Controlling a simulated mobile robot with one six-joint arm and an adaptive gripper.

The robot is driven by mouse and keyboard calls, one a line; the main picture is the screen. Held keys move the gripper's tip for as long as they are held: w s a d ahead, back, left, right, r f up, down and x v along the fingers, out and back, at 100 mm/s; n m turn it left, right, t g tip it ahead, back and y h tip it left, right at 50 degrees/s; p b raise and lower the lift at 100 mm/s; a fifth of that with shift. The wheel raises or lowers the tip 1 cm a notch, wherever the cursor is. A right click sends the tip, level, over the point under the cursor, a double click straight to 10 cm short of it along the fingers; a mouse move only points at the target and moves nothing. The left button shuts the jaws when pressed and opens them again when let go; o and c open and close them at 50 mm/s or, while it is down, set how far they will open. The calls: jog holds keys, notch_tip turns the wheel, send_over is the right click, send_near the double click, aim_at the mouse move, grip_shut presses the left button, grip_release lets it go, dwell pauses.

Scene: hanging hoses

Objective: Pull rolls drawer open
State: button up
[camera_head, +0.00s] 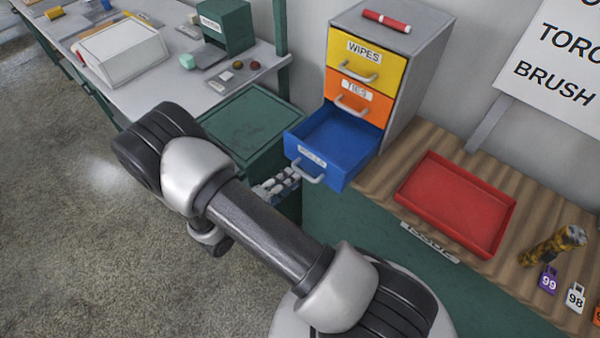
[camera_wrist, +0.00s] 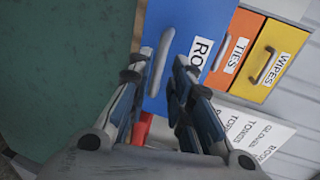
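The blue rolls drawer (camera_head: 333,136) is the lowest of three in a grey cabinet and stands pulled well out; its visible inside looks empty. Its front shows a light handle (camera_head: 308,173) and a partly readable label. In the wrist view the blue front (camera_wrist: 190,25) carries the handle (camera_wrist: 161,62) and a label starting "RO". My gripper (camera_wrist: 160,68) is open, one finger on each side of the handle, with gaps showing. In the head view my gripper (camera_head: 277,184) is just left of the handle, partly hidden by my arm.
Above are the orange ties drawer (camera_head: 354,95) and yellow wipes drawer (camera_head: 366,64), both shut. A red marker (camera_head: 386,20) lies on top. A red tray (camera_head: 457,203) and a yellow-black torch (camera_head: 555,243) are right on the wooden bench. A green bin (camera_head: 246,125) stands left of the cabinet.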

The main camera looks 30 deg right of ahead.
aim_at(301, 170)
jog(key=b+x, duration=0.1)
jog(key=x, duration=0.4)
jog(key=shift+w+d, duration=0.1)
jog(key=shift+d, duration=0.25)
jog(key=shift+c, duration=0.4)
grip_shut()
jog(key=shift+d, duration=0.1)
